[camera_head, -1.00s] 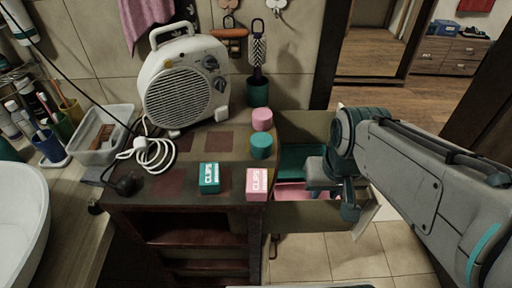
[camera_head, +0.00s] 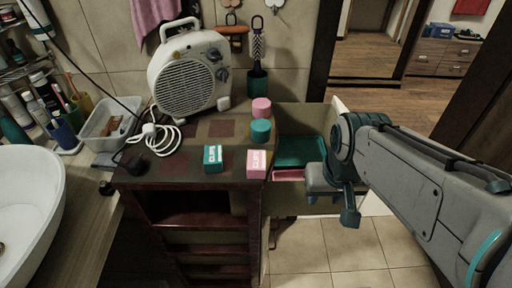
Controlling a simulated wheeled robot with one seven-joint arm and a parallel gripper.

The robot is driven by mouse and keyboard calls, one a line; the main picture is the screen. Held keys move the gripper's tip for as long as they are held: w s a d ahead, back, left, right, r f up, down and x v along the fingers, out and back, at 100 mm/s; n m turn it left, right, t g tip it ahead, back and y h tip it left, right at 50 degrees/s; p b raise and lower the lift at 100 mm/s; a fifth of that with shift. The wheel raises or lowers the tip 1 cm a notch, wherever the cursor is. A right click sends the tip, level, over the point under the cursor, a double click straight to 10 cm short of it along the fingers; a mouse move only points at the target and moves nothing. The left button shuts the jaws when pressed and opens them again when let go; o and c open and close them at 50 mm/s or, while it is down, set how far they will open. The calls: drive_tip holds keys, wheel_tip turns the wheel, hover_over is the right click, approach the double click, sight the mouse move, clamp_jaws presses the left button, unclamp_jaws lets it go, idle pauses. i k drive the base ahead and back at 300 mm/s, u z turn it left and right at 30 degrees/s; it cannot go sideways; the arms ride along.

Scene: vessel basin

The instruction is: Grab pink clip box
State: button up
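The pink clip box (camera_head: 257,163) stands on the front right corner of the dark wooden cabinet top, its label facing me. A teal clip box (camera_head: 213,158) stands just to its left. My gripper (camera_head: 335,205) is to the right of the pink box, at the front of the open drawer, apart from the box. Its fingers are partly hidden by my own arm, and I cannot make out the gap between them.
An open drawer (camera_head: 292,120) holds a teal and a pink tray. Pink (camera_head: 261,107) and teal (camera_head: 261,131) round containers stand behind the boxes. A white fan heater (camera_head: 190,78) with a coiled cable, a basin (camera_head: 28,205) and a clear bin (camera_head: 107,124) are to the left.

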sight(256, 165)
drive_tip(key=k, duration=0.25)
drive_tip(key=z, duration=1.9)
drive_tip(key=i, duration=1.05)
drive_tip(key=u, duration=2.65)
